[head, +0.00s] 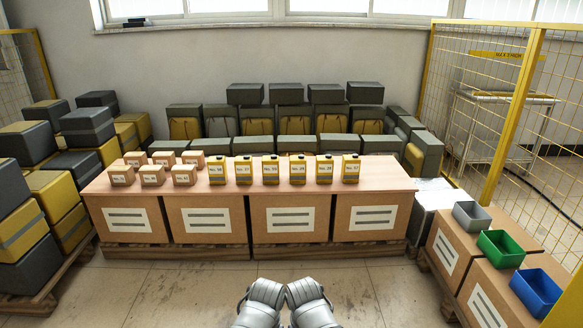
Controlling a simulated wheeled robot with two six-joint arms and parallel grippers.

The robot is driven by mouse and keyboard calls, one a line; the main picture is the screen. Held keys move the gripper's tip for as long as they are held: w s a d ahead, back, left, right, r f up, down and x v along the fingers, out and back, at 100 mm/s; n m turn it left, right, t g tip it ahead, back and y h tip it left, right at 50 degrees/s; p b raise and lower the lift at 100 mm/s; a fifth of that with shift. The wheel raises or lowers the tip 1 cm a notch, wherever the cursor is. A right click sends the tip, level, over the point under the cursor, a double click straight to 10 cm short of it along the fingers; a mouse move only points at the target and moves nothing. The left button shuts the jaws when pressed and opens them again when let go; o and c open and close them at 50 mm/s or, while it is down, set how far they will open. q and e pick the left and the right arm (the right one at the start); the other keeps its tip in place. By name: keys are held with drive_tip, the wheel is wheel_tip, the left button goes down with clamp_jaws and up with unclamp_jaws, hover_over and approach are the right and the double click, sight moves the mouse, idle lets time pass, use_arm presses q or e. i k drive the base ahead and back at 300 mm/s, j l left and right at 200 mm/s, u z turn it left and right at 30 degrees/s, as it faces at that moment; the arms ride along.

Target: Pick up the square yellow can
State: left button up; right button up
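Several boxy yellow cans with black tops and white number labels stand upright in a row on the wooden tabletop in the head view. They run from the left-end can (216,174) to the right-end can (350,173), with small gaps between them. All look much alike in shape, and the label numbers are too small to read surely. Two grey links of my arms show at the bottom centre, well in front of the table. Neither gripper shows, so whether they are open or shut is hidden.
Small brown boxes (152,175) stand left of the cans. The tabletop (260,198) is clear in front of them. Grey, green (501,248) and blue (536,291) bins sit on cartons at right. Stacked cases (50,195) fill the left; a yellow mesh fence (512,115) stands right.

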sight(216, 165)
drive_tip(key=i+j, duration=0.2)
drive_tip(key=i, duration=0.25)
drive_tip(key=i+j, duration=0.2)
drive_tip(key=i, duration=0.25)
drive_tip(key=i+j, duration=0.2)
drive_tip(key=i, duration=0.25)
drive_tip(key=i+j, duration=0.35)
drive_tip(key=j, duration=0.15)
drive_tip(key=i+j, duration=0.3)
drive_tip(key=j, duration=1.45)
drive_tip(key=i+z, duration=0.05)
drive_tip(key=i, duration=0.05)
